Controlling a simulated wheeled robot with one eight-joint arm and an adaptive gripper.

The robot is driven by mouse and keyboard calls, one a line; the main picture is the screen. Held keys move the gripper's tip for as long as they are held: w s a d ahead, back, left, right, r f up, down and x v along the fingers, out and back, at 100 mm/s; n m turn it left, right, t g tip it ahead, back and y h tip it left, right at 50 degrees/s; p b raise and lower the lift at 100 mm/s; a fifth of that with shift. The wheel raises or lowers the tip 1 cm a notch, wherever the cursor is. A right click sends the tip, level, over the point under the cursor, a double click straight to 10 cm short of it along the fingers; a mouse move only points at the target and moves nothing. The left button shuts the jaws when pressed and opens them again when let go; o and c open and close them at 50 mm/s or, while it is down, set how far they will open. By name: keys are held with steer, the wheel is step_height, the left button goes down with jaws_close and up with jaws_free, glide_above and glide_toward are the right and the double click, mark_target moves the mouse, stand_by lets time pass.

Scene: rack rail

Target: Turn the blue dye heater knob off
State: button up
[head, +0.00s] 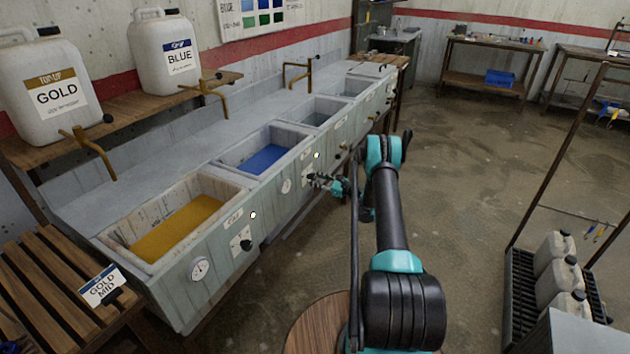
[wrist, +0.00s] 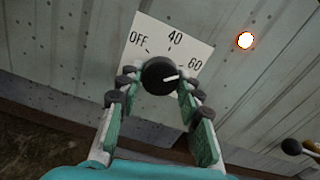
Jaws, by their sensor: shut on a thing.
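The blue dye heater knob (wrist: 158,76) is a round black dial with a white pointer line, on a white plate (wrist: 180,45) marked OFF, 40 and 60. Its pointer is turned toward the 60 side. My gripper (wrist: 154,88) is shut on the knob, one finger on each side. In the head view my gripper (head: 322,181) is at the front panel below the blue dye basin (head: 245,170), and it hides the knob there. A lit lamp (wrist: 244,40) glows to the right of the plate; it also shows in the head view (head: 316,155).
The gold dye basin (head: 150,205) stands nearer, with its own black knob (head: 247,245), lit lamp (head: 253,215) and gauge (head: 200,269). A slatted wooden table (head: 50,285) is at the left, and white jugs (head: 555,255) are at the right. The floor (head: 470,190) beyond my arm is clear.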

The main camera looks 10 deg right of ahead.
steer(key=n, duration=2.1)
steer(key=shift+r, duration=0.1)
steer(key=shift+n, duration=0.4)
steer(key=o, duration=1.2)
steer(key=shift+c, duration=0.2)
steer(key=shift+d, duration=0.1)
steer(key=v, duration=1.2)
